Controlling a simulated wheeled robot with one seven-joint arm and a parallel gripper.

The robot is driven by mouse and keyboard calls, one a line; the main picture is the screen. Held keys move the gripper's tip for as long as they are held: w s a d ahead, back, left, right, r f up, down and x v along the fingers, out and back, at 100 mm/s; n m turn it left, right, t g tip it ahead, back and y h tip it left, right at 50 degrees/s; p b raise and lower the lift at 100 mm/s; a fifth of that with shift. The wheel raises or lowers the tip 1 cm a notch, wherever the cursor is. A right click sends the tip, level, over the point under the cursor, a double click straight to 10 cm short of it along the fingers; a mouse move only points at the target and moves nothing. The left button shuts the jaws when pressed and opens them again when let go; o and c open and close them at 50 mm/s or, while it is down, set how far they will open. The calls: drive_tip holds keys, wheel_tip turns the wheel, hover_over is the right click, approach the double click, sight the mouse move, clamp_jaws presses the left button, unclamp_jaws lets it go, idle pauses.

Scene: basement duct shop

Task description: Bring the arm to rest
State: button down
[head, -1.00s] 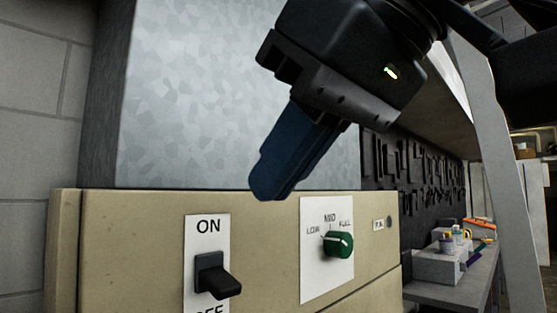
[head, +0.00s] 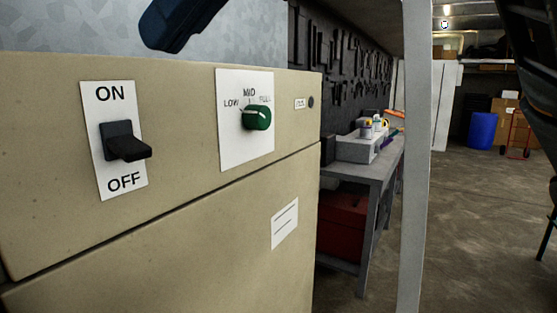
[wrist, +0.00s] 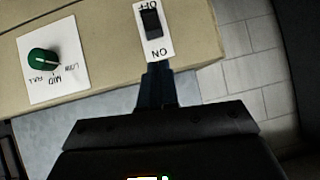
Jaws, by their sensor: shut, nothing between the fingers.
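My gripper (head: 163,38) shows at the top of the head view, cut off by the frame edge, with its dark blue fingers together and empty. It hangs in front of the grey metal surface, above the beige cabinet (head: 170,235), apart from the controls. In the wrist view my gripper (wrist: 157,68) points toward the ON end of the switch plate. The black switch (head: 125,143) sits between ON and OFF labels; its setting is hard to tell. The green dial (head: 256,117) is right of it; in the wrist view the dial (wrist: 43,62) has its white line toward LOW.
A grey workbench (head: 372,172) stands right of the cabinet, with a red box (head: 340,222) below. A pale post (head: 413,170) rises nearby. Open concrete floor (head: 470,235) lies to the right, with a blue barrel (head: 482,130) and cardboard boxes farther back.

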drive_tip(key=w+d+f+m+t+y, duration=0.4)
drive_tip(key=w+f+m+t+y, duration=0.3)
drive_tip(key=f, duration=0.5)
drive_tip(key=s+d+f+m+t+h, duration=0.1)
drive_tip(key=d+f+m+t+h, duration=0.3)
drive_tip(key=f, duration=0.5)
drive_tip(key=s+d+f+m+t+h, duration=0.1)
drive_tip(key=d+f+m+t+h, duration=0.1)
drive_tip(key=d+f+m+h, duration=0.5)
drive_tip(key=s+d+f+h, duration=0.2)
drive_tip(key=s+d+f, duration=0.2)
drive_tip(key=s+f, duration=0.3)
drive_tip(key=s+d+f+h, duration=0.1)
drive_tip(key=s+d+f, duration=0.2)
drive_tip(key=s+f, duration=0.45)
drive_tip(key=s+d+n+g+h, duration=0.1)
drive_tip(key=s+d+n, duration=0.2)
drive_tip(key=s, duration=0.6)
drive_tip(key=s+d+f+n+g+h, duration=0.1)
drive_tip(key=s+d+n, duration=0.2)
drive_tip(key=s, duration=0.6)
drive_tip(key=shift+d+f+h, duration=0.3)
drive_tip(key=shift+d+h, duration=0.1)
drive_tip(key=shift+d, duration=0.15)
